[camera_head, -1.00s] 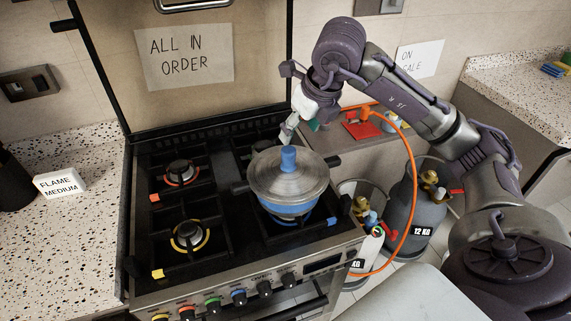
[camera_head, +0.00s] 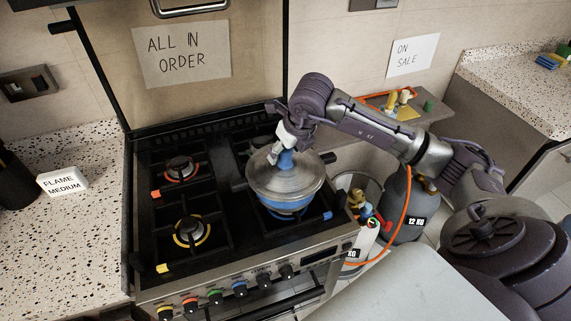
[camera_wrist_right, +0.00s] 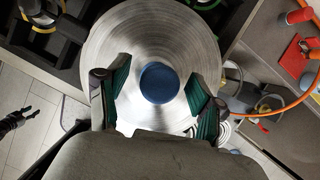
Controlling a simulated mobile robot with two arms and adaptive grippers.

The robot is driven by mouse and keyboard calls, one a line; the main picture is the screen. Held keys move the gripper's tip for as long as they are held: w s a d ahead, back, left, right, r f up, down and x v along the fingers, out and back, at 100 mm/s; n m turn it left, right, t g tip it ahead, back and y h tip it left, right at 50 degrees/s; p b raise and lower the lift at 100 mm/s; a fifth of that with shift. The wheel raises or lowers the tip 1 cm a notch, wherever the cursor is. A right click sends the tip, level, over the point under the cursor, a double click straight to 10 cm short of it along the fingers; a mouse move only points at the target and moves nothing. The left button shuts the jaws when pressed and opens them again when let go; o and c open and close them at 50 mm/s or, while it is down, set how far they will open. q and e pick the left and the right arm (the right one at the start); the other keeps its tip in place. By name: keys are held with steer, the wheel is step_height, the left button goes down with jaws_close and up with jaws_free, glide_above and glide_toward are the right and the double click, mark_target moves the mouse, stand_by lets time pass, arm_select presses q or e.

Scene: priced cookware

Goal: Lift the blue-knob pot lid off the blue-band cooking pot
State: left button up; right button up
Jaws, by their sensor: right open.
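The blue-band cooking pot (camera_head: 286,207) stands on the front right burner, with the metal lid (camera_head: 285,183) sitting on it. The lid's blue knob (camera_head: 286,160) is partly behind my right gripper (camera_head: 280,154) in the head view. In the right wrist view, the lid (camera_wrist_right: 150,40) fills the middle and its round blue knob (camera_wrist_right: 159,82) lies between the green-padded fingers of my right gripper (camera_wrist_right: 158,92). The fingers are open, with a gap on both sides of the knob.
The stove (camera_head: 245,270) has open burners left of the pot. A gas cylinder (camera_head: 403,205) and an orange hose (camera_head: 405,215) are to its right. A "FLAME MEDIUM" block (camera_head: 63,181) sits on the left counter.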

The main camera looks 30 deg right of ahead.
jaws_close()
steer(key=shift+r, duration=0.15)
step_height(320, 180, up, 4)
steer(key=shift+w+d+b, duration=0.1)
steer(key=shift+d+b, duration=0.05)
steer(key=shift+b, duration=1.05)
steer(key=w+d+r+b, duration=0.1)
steer(key=w+d+r, duration=0.1)
steer(key=d, duration=0.3)
steer(key=w+d+r+b, duration=0.2)
steer(key=d+r, duration=0.2)
steer(key=d, duration=0.1)
steer(key=shift+w+d+r, duration=0.2)
steer(key=shift+w+r, duration=0.05)
steer(key=shift+r, duration=0.15)
